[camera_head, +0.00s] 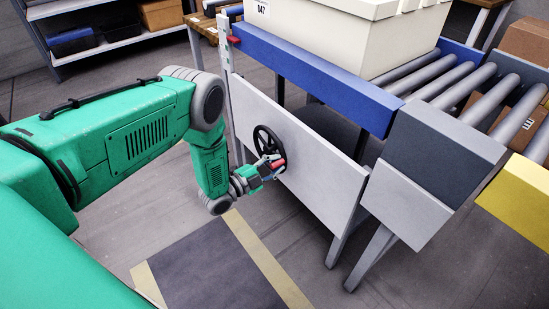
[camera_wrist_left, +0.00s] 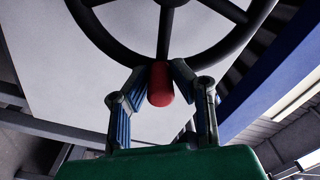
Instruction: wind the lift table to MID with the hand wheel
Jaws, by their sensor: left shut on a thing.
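The black hand wheel (camera_head: 266,141) is mounted on the pale front panel of the lift table (camera_head: 300,150). Its rim and spokes fill the top of the left wrist view (camera_wrist_left: 163,30). A red knob (camera_head: 278,163) sticks out from the wheel's rim, at the lower right of the wheel in the head view. My left gripper (camera_head: 268,169) is shut on the red knob, with one finger on each side of it; the knob also shows in the left wrist view (camera_wrist_left: 160,85). A red pointer (camera_head: 234,40) sits on the upright scale at the panel's left edge. The scale's marks are too small to read. My right gripper is out of view.
A cream crate (camera_head: 340,35) stands on the lift table behind a blue edge bar (camera_head: 315,78). A roller conveyor (camera_head: 470,85) adjoins on the right, with a yellow block (camera_head: 520,195) near it. A dark floor mat (camera_head: 215,270) lies below the wheel.

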